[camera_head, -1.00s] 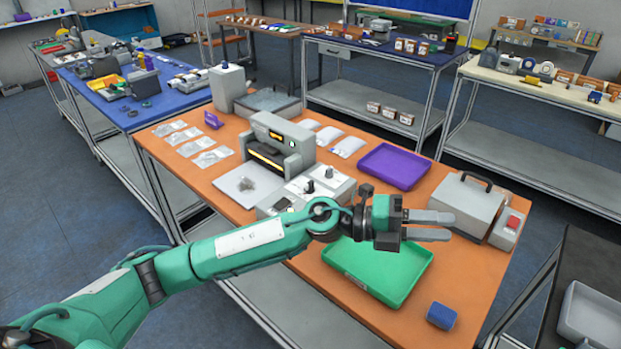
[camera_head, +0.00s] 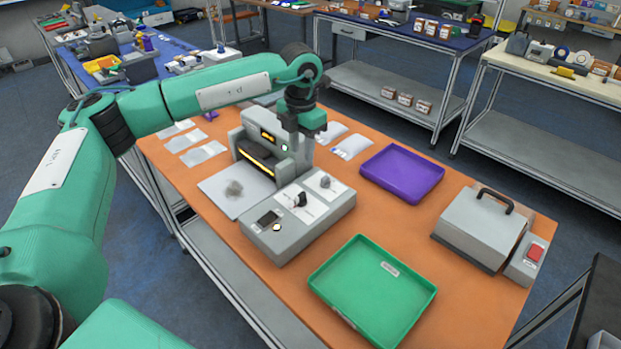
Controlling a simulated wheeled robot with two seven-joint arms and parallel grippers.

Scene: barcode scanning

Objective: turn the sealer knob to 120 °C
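The sealer (camera_head: 258,158) is a grey machine with a lit orange display, a glowing slot and a green light. A grey control box (camera_head: 290,240) adjoins its front right. On its white top panels are a black knob (camera_head: 300,199) and a smaller grey knob (camera_head: 325,181). Their dial markings are too small to read. My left gripper (camera_head: 301,140) points down beside the sealer's upper right, behind and above the knobs and apart from them. Its fingers blend into the grey housing, so their opening is unclear. My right gripper is out of view.
A green tray (camera_head: 345,326) lies to the right of the control box, and a purple tray (camera_head: 432,190) lies behind it. A grey case with a handle (camera_head: 480,228) stands at the right. White packets (camera_head: 203,154) lie at the left. Orange tabletop is bare between the trays.

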